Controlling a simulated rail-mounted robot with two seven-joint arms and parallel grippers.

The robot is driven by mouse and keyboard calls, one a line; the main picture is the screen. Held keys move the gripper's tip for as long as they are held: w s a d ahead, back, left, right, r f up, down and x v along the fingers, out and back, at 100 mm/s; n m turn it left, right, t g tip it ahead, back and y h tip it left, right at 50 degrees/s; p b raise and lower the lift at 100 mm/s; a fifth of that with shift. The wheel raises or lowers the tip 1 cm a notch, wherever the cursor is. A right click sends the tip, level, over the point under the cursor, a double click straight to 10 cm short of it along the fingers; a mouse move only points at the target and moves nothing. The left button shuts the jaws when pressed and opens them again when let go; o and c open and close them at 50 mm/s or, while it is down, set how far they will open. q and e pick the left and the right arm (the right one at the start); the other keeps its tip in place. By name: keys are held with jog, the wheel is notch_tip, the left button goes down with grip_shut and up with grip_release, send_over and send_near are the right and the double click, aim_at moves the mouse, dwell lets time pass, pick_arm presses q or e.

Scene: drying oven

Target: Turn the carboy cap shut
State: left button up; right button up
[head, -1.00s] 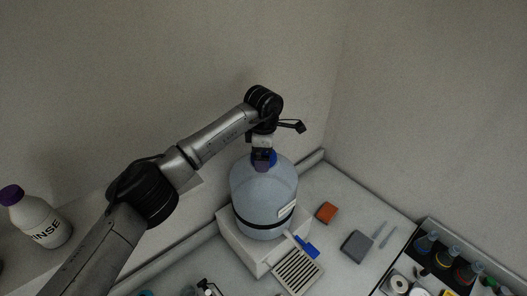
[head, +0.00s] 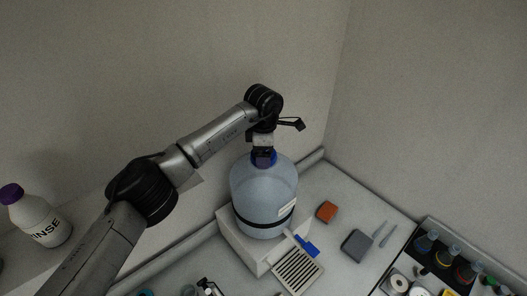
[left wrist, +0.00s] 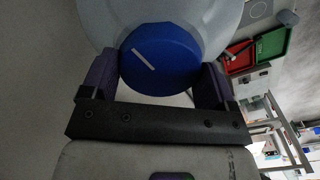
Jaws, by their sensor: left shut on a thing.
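The carboy (head: 262,190) is a large translucent bluish bottle with a black band and a white label. It stands upright on a white block in the head view. Its blue cap (left wrist: 158,60) carries a white line mark, slanted in the left wrist view. My left gripper (head: 263,157) comes down from above onto the cap. In the left wrist view its two purple fingers (left wrist: 156,82) flank the cap on both sides, shut on it. The cap is mostly hidden by the gripper in the head view. My right gripper is not in view.
A white block (head: 237,243) supports the carboy, with a slotted drip tray (head: 297,270) and a blue-handled item (head: 306,246) in front. An orange block (head: 326,212) and a grey block (head: 357,245) lie to the right. A rinse bottle (head: 38,220) stands at the left.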

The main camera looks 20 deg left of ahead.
pick_arm(q)
jog(key=n, duration=0.4)
jog(key=shift+b, duration=0.3)
jog(key=n, duration=0.4)
jog(key=shift+n, duration=0.3)
jog(key=n, duration=0.3)
jog(key=shift+n+b, duration=0.3)
jog(key=shift+b, duration=0.1)
jog(key=n, duration=0.3)
jog(key=shift+n, duration=1.2)
jog(key=o, duration=0.8)
